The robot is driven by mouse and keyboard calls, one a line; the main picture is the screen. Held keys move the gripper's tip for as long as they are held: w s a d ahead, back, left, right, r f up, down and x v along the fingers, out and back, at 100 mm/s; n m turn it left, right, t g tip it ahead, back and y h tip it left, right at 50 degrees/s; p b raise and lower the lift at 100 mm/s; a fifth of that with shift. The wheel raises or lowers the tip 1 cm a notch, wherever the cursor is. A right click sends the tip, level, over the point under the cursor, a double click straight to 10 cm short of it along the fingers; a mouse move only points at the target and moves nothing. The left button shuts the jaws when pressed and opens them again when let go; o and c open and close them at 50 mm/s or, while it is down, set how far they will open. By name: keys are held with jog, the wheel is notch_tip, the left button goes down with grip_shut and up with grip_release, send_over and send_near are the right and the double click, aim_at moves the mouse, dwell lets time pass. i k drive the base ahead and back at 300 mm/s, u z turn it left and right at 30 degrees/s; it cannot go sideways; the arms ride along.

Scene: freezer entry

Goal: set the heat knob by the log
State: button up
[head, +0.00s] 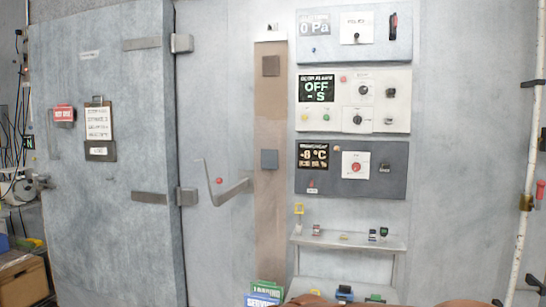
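A dark grey control panel (331,188) is the lowest of three on the wall, and its display (313,155) reads about -8 °C. A round red knob (356,166) sits on a white plate in the middle of this panel, and a dark switch (384,168) is to its right. Which way the knob points is too small to tell. A clipboard with a written sheet (98,123), perhaps the log, hangs on the large grey door at the left; its text is not legible. My gripper is not in view.
A middle panel (398,118) shows OFF and has several knobs and buttons. A top panel (335,53) reads 0 Pa. A narrow shelf (348,241) with small items juts out below the panels. A bent door handle (228,190) sticks out left of them.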

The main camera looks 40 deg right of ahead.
aim_at(356, 166)
jog(key=k, duration=0.6)
jog(key=z, duration=1)
jog(key=i, duration=1.2)
